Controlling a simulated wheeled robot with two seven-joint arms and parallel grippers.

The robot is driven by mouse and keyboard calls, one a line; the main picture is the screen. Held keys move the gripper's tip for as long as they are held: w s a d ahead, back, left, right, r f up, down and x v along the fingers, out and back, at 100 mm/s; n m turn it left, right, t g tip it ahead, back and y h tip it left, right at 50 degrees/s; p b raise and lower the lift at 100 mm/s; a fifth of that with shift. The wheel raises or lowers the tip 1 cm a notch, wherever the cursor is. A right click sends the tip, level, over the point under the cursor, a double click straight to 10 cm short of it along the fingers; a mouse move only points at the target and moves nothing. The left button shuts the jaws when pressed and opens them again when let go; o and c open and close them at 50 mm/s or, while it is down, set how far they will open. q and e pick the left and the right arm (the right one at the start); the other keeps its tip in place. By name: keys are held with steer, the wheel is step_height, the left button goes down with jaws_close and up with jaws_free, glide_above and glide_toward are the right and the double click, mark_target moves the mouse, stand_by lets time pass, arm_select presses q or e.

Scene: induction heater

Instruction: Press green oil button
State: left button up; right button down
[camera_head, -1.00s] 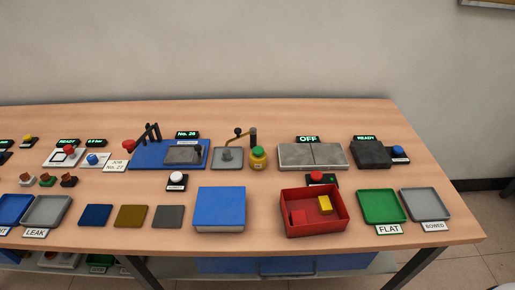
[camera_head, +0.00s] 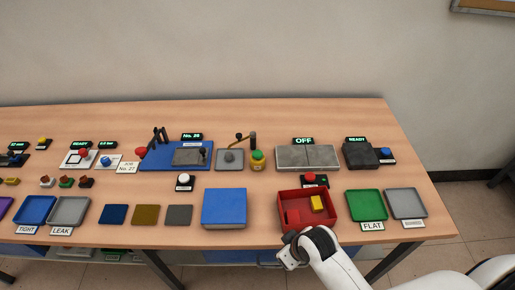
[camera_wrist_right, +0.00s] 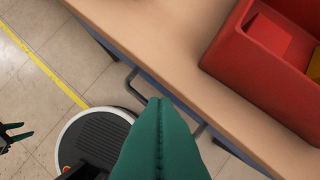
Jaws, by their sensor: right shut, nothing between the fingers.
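A yellow pot with a green top (camera_head: 257,160) stands on the table at the back, right of a grey plate with a lever; the green top is the only green knob I make out. My right gripper (camera_head: 289,252) is low at the table's front edge, by the red box, well in front of the pot and apart from it. In the right wrist view its green fingers (camera_wrist_right: 160,102) are together and empty. At the left edge of that view, a dark gripper with spread green-tipped fingers (camera_wrist_right: 14,133) looks like my left one, away from the table.
A red box (camera_head: 283,211) with a yellow and a red block stands near the front edge. A blue block (camera_head: 224,207) lies left of it. A grey double plate (camera_head: 308,157) marked OFF is right of the pot. Bare table lies between the pot and blue block.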

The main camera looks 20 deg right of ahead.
steer(key=w+a+r+n+t+y, duration=0.1)
steer(key=w+r+n, duration=0.2)
steer(key=w, duration=0.6)
steer(key=w+a+r+n+t+y, duration=0.1)
steer(key=w+r+n, duration=0.2)
steer(key=w, duration=0.6)
step_height(320, 180, up, 9)
steer(key=n+t+p, duration=0.1)
steer(key=n+t, duration=0.1)
steer(key=n, duration=0.1)
glide_above(260, 155)
steer(key=shift+r+y, duration=0.2)
steer(key=shift+y, duration=0.1)
steer(key=shift+f, duration=0.15)
step_height(260, 155, down, 8)
steer(key=b, duration=0.6)
steer(key=shift+r, duration=0.2)
steer(key=shift+f+b, duration=0.5)
steer(key=shift+b, duration=0.05)
steer(key=shift+f, duration=0.15)
steer(key=shift+f, duration=0.25)
